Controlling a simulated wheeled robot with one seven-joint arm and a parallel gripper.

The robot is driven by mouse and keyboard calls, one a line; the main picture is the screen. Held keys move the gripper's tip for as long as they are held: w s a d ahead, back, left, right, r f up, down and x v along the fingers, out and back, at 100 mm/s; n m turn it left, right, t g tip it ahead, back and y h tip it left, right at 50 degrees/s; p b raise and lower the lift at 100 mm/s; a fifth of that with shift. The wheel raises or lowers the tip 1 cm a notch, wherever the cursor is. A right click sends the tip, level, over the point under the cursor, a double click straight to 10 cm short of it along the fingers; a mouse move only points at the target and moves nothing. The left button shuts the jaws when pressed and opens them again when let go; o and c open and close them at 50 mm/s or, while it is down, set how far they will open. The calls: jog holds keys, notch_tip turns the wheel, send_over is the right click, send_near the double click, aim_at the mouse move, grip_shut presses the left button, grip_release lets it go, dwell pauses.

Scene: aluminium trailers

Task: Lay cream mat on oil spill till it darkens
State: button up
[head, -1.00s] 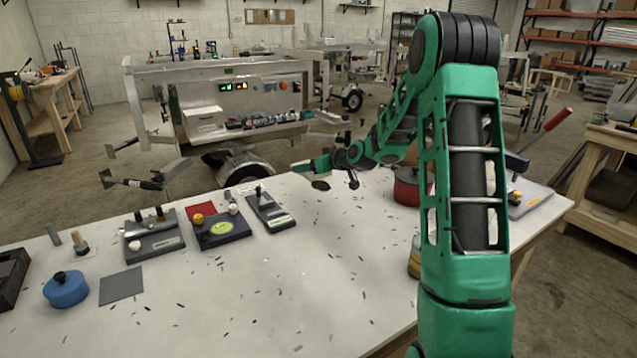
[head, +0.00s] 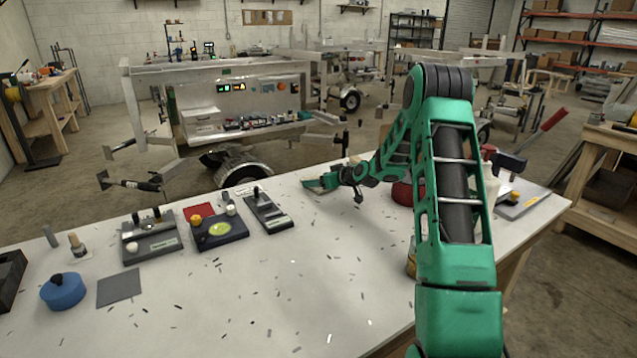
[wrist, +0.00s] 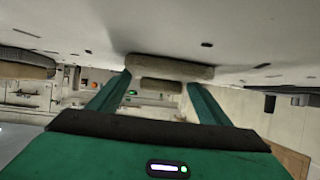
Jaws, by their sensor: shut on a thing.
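The cream mat (wrist: 172,68) is between the two green fingers of my gripper (wrist: 160,90) in the wrist view. It shows edge-on as a thick pale beige strip, close to the white table surface; I cannot tell whether it touches. In the head view my gripper (head: 318,184) is low over the far part of the table, and the mat can hardly be made out there. The oil spill cannot be made out in either current view; the gripper and mat may hide it.
The white table (head: 270,290) is strewn with small dark flecks. A red pot (head: 402,194) stands right of my gripper. Dark trays (head: 268,211), a blue round container (head: 63,291) and a grey square (head: 120,288) lie left. The middle of the table holds only flecks.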

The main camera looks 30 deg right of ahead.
jog(key=o, duration=1.1)
jog(key=shift+s+r, duration=0.1)
jog(key=v, duration=1.1)
jog(key=shift+s+r, duration=0.15)
jog(key=shift+s, duration=0.25)
